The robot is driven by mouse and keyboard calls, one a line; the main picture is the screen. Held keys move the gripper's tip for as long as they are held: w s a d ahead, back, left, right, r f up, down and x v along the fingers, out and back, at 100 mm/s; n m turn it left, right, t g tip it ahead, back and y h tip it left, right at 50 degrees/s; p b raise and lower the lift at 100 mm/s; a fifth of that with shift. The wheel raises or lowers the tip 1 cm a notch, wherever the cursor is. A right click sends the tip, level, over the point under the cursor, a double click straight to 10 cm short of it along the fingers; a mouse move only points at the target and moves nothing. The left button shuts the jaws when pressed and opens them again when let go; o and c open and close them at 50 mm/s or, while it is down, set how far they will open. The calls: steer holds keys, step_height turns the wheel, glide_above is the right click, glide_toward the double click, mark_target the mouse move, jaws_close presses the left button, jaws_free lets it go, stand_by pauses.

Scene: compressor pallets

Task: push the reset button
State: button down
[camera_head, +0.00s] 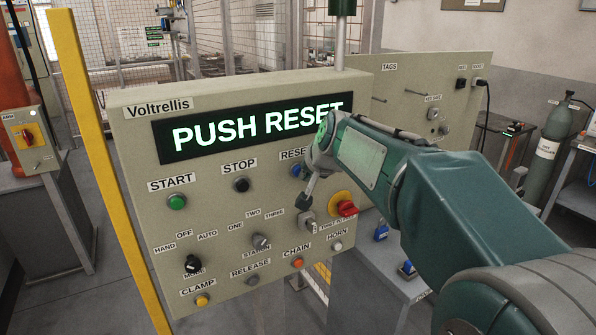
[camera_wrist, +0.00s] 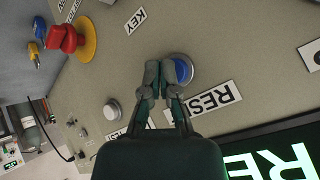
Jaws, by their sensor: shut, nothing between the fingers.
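The blue reset button (camera_head: 296,170) is on the beige control panel, under the RESET label (camera_head: 292,154), partly covered by my arm in the head view. In the wrist view, the blue button (camera_wrist: 183,70) has a silver ring and sits just right of my fingertips. My gripper (camera_wrist: 157,66) is shut and empty, its two fingers together, in front of the panel. I cannot tell whether the fingertips touch the panel or the button's ring.
The display (camera_head: 258,130) reads PUSH RESET. A green start button (camera_head: 177,202) and black stop button (camera_head: 241,185) are to the left. A red-and-yellow switch (camera_head: 347,208), key switch (camera_head: 308,225) and selector (camera_head: 261,241) protrude nearby. A yellow post (camera_head: 97,150) stands left.

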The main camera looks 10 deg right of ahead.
steer(key=shift+w+a, duration=0.1)
steer(key=shift+w, duration=0.3)
stand_by(0.3)
steer(key=shift+s+d, duration=0.3)
steer(key=shift+s, duration=0.65)
steer(key=s+d, duration=0.1)
steer(key=s, duration=0.4)
steer(key=shift+s+d, duration=0.4)
stand_by(0.4)
steer(key=s+f+n+g, duration=0.1)
steer(key=s+f, duration=0.2)
steer(key=s, duration=0.5)
steer(key=s+f+n+g+h, duration=0.1)
steer(key=s+f, duration=0.3)
steer(key=s, duration=0.4)
steer(key=s+a+f+n+g, duration=0.1)
steer(key=s+f+n, duration=0.2)
steer(key=s, duration=0.5)
steer(key=shift+s+f+h, duration=0.25)
steer(key=shift+f+h, duration=0.05)
steer(key=shift+h, duration=0.1)
